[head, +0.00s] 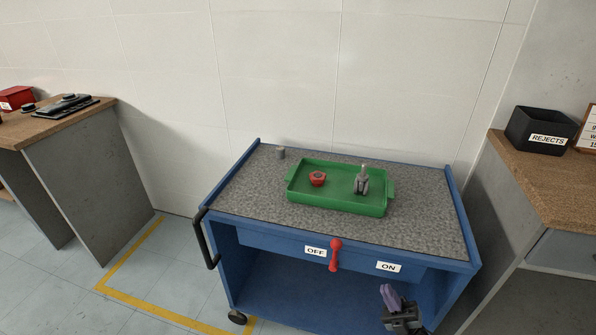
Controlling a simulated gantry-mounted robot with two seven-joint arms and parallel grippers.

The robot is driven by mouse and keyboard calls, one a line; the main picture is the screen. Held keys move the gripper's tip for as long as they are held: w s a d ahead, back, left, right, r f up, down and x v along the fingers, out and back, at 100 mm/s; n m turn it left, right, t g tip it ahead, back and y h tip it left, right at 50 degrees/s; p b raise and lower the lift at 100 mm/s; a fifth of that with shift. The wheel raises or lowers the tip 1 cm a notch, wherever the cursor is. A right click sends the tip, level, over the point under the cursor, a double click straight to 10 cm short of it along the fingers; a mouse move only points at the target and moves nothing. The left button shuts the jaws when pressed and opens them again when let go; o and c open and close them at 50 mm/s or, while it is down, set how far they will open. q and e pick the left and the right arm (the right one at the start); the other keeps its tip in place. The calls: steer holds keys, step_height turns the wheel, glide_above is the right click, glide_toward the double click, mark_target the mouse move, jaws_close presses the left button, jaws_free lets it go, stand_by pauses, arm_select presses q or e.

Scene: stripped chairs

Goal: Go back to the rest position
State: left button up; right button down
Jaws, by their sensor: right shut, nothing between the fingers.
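My right gripper (388,293) is at the bottom of the head view, right of centre. Its purple fingers are shut with nothing between them. It shows in front of the open lower part of a blue cart (462,215), below the cart's front panel, and touches nothing that I can make out. My left gripper is not in view.
On the cart's grey speckled top stands a green tray (330,205) holding a red part (317,179) and a grey upright part (361,183). A small grey cylinder (280,153) stands behind. A red lever (335,255) sits between OFF and ON labels. A black REJECTS bin (541,130) stands right.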

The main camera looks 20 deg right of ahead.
steer(key=s+a+r+m+t+h+p, duration=0.2)
steer(key=s+a+r+m+h+p, duration=0.35)
steer(key=s+p, duration=0.35)
steer(key=w+a+r+m+g+h+p, duration=0.3)
steer(key=a+r+m+g+h+p, duration=0.7)
steer(key=m+p, duration=0.25)
steer(key=s+m+g, duration=0.2)
steer(key=s+g, duration=0.9)
steer(key=s, duration=0.4)
step_height(320, 180, up, 38)
steer(key=p, duration=3.8)
step_height(320, 180, down, 75)
steer(key=b, duration=7.5)
steer(key=shift+s+g, duration=0.15)
steer(key=shift+g, duration=0.15)
